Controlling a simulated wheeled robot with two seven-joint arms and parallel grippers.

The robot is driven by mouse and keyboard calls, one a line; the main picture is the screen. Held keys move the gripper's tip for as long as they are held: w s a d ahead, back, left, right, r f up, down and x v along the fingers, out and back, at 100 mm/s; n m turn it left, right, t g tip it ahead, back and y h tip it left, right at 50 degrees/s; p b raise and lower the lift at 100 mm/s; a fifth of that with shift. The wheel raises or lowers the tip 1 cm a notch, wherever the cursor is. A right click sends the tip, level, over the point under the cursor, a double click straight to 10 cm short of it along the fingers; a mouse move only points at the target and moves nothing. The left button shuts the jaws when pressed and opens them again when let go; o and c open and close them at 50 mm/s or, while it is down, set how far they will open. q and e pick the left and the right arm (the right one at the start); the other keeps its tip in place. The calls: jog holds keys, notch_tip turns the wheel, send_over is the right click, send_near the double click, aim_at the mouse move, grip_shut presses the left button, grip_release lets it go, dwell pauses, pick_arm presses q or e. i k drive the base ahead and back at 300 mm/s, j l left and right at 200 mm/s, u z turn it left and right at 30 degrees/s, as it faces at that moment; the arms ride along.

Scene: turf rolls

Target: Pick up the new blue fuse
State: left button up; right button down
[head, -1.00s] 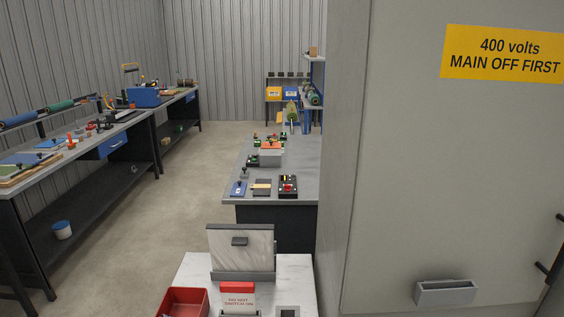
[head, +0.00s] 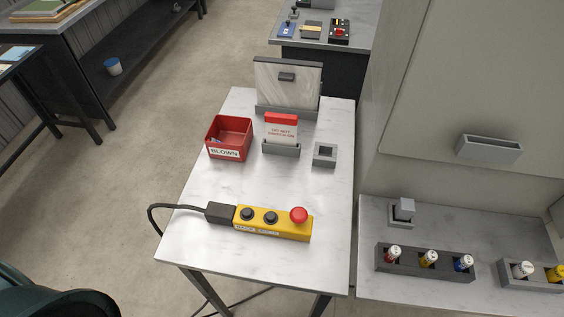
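A blue-and-white fuse (head: 463,263) stands upright in the right-hand slot of a dark grey holder (head: 420,270) on the grey bench at the lower right of the head view. A yellow-and-white fuse (head: 429,259) and a red-and-white fuse (head: 393,254) stand in the same holder, to its left. I cannot read whether any fuse is marked new. Neither gripper is in view.
A white table (head: 210,188) bears a red BLOWN bin (head: 229,138), a red-topped sign in a stand (head: 281,131), a grey square socket (head: 325,154) and a yellow push-button box (head: 272,222) with a cable. A grey cabinet (head: 480,70) stands behind the fuse holders.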

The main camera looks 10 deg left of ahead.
aim_at(466, 261)
jog(key=z, duration=1.05)
